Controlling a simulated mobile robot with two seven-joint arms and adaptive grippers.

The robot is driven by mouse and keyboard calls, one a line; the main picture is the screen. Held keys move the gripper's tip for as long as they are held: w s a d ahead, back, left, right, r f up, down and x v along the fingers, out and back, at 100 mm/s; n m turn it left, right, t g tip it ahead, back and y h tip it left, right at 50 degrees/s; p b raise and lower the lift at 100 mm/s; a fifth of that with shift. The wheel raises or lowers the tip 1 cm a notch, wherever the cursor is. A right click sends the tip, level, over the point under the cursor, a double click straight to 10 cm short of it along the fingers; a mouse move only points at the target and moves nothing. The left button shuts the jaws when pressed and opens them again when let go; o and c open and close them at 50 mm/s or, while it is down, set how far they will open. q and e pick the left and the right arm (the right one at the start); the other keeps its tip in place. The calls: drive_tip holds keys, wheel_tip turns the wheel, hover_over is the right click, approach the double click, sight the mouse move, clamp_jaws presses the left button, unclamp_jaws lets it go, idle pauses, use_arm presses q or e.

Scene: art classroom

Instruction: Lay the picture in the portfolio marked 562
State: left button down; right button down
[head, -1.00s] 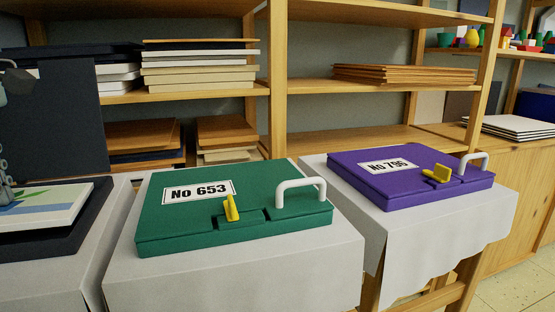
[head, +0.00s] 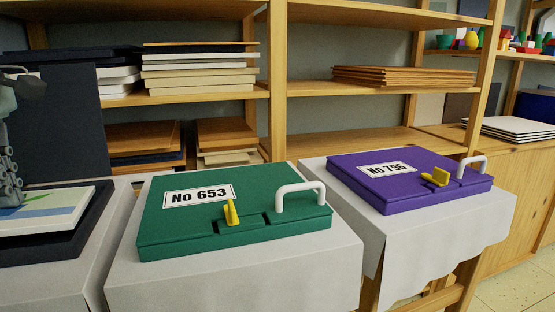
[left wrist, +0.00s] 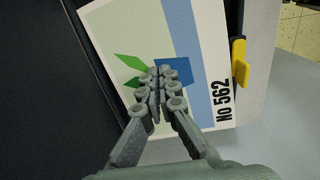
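The picture (head: 52,208) is a pale panel with green leaf shapes and blue areas. It lies flat on the open dark portfolio (head: 75,245) at the left, whose dark lid (head: 62,120) stands up behind it. In the left wrist view the picture (left wrist: 110,30) shows beside a No 562 label (left wrist: 223,100). A yellow latch (left wrist: 239,62) is on the portfolio's edge. My left gripper (left wrist: 157,78) is over the picture, fingertips together, with nothing visible between them; it also shows at the head view's left edge (head: 10,198). Contact with the picture cannot be told. My right gripper is out of view.
A closed green portfolio marked 653 (head: 260,195) and a closed purple one marked 796 (head: 410,190) lie on cloth-covered tables to the right. Shelves with stacked boards (head: 200,75) stand behind. A narrow gap separates the tables.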

use_arm(q)
drive_tip(key=shift+w+d+f, duration=0.1)
drive_tip(key=shift+w+f, duration=0.15)
idle(0.5)
drive_tip(key=shift+r, duration=0.1)
wheel_tip(320, 180, up, 3)
drive_tip(key=p, duration=0.2)
drive_tip(key=shift+p, duration=0.4)
drive_tip(key=shift+r, duration=2)
